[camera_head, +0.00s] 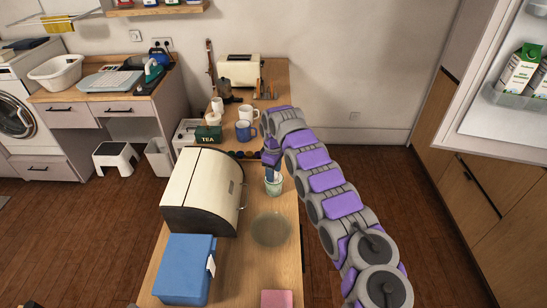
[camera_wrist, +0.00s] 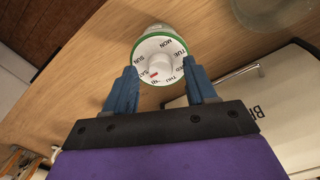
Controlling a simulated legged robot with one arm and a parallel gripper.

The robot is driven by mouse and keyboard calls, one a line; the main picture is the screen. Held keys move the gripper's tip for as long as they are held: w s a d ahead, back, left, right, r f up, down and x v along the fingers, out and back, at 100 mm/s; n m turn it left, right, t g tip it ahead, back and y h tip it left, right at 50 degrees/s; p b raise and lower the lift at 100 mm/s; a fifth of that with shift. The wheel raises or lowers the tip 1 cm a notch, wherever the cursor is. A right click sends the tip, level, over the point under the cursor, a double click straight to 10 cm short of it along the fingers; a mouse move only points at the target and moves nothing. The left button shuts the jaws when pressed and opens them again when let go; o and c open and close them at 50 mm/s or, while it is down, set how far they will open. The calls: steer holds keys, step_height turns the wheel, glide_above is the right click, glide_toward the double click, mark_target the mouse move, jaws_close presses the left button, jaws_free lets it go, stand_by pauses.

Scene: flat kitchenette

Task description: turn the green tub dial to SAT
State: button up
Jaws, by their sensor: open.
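The tub (camera_head: 274,186) stands upright on the wooden counter, right of the bread bin. In the wrist view its green rim (camera_wrist: 174,32) surrounds a white dial (camera_wrist: 160,62) printed with day names and a raised white knob. A red mark on the knob points to the lower left, around SAT and FRI; I cannot tell exactly which. My gripper (camera_wrist: 159,68) is open, its blue fingers on either side of the dial. In the head view my gripper (camera_head: 271,170) is over the tub's top. Whether the fingers touch the knob is unclear.
The bread bin (camera_head: 203,190) stands close at left. A clear round dish (camera_head: 271,229) lies in front of the tub, with a blue box (camera_head: 185,270) at front left. Mugs (camera_head: 246,131) and a green TEA tin (camera_head: 208,135) are behind. The counter's right edge is near.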

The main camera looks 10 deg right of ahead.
step_height(320, 180, up, 17)
steer(key=p, duration=0.3)
steer(key=shift+p, duration=0.4)
steer(key=s+d+r+m+g+b, duration=0.1)
steer(key=s+r+m+b, duration=0.3)
steer(key=s, duration=0.7)
steer(key=s+d+r+m, duration=0.15)
steer(key=s+r, duration=0.45)
steer(key=s, duration=0.6)
steer(key=s+a+f+m+b, duration=0.1)
steer(key=s+f, duration=0.4)
steer(key=s, duration=1.1)
steer(key=s+a+f+m+b, duration=0.1)
steer(key=s+f+m, duration=0.3)
steer(key=s, duration=1.3)
steer(key=shift+a+f+g+b, duration=0.2)
steer(key=shift+f+g+b, duration=0.2)
steer(key=shift+f+b, duration=0.4)
